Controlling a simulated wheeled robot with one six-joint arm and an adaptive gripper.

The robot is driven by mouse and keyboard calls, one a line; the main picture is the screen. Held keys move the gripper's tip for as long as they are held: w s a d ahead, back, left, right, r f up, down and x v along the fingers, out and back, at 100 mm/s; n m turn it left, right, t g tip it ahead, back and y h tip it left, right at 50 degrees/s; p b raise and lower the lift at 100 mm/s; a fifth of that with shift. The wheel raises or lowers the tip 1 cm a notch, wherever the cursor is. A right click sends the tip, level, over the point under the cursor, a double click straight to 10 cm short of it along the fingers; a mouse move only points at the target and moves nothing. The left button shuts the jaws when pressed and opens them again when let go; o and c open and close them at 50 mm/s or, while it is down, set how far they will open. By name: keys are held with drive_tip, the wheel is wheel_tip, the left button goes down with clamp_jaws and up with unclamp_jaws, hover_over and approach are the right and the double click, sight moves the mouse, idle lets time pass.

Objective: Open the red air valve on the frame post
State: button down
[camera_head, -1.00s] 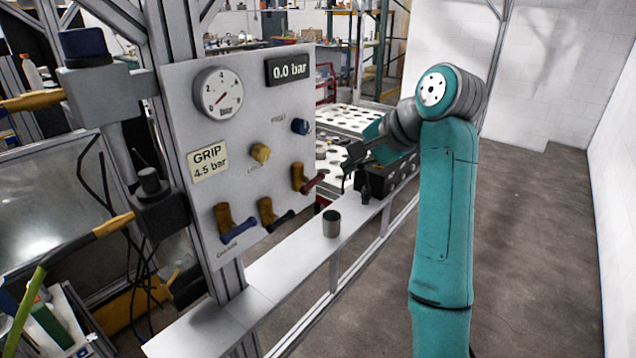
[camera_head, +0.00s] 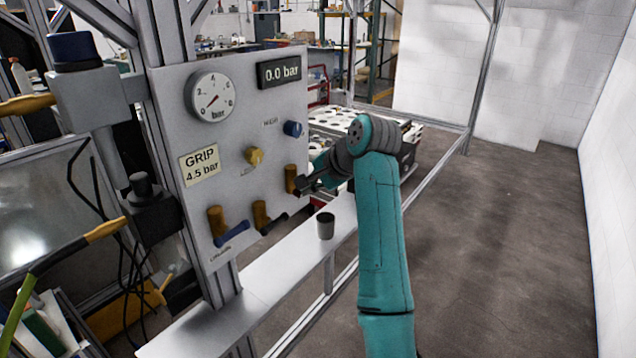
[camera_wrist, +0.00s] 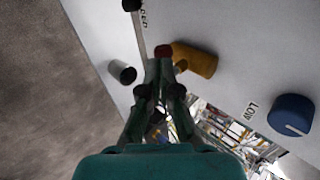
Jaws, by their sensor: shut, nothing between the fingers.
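The red valve is the rightmost brass valve (camera_head: 291,178) low on the white panel. In the head view its red handle is hidden by my gripper. In the wrist view its brass body (camera_wrist: 197,60) lies just right of my fingertips, and a red handle end (camera_wrist: 163,50) shows right at the tips. My gripper (camera_head: 303,186) is at this valve, with its fingers shut and nothing between them. The fingertips (camera_wrist: 166,62) look very close to the red handle; I cannot tell whether they touch. The pressure display (camera_head: 279,71) reads 0.0 bar.
A brass valve with a blue handle (camera_head: 232,234) and one with a dark handle (camera_head: 272,220) sit to the left. A yellow knob (camera_head: 254,156) and a blue knob (camera_head: 293,128) are above. A grey cup (camera_head: 325,226) stands on the ledge (camera_head: 262,285) below.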

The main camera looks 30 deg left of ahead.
drive_tip(key=shift+a+f, duration=0.15)
drive_tip(key=shift+a, duration=0.1)
idle(0.3)
drive_tip(key=shift+s+f+n+t, duration=0.15)
drive_tip(key=shift+f+n+t, duration=0.2)
drive_tip(key=shift+t, duration=0.45)
drive_tip(key=f+n+t, duration=0.1)
drive_tip(key=n+t, duration=0.1)
drive_tip(key=t, duration=0.1)
drive_tip(key=f+n+t+y, duration=0.1)
drive_tip(key=n+t, duration=0.1)
drive_tip(key=t, duration=0.1)
drive_tip(key=f+n+t+y, duration=0.1)
drive_tip(key=n+t, duration=0.1)
drive_tip(key=t, duration=0.1)
drive_tip(key=shift+w+f+n+t, duration=0.25)
drive_tip(key=shift+f+t, duration=0.05)
idle(0.4)
drive_tip(key=shift+f, duration=0.1)
idle(0.6)
drive_tip(key=shift+d, duration=0.15)
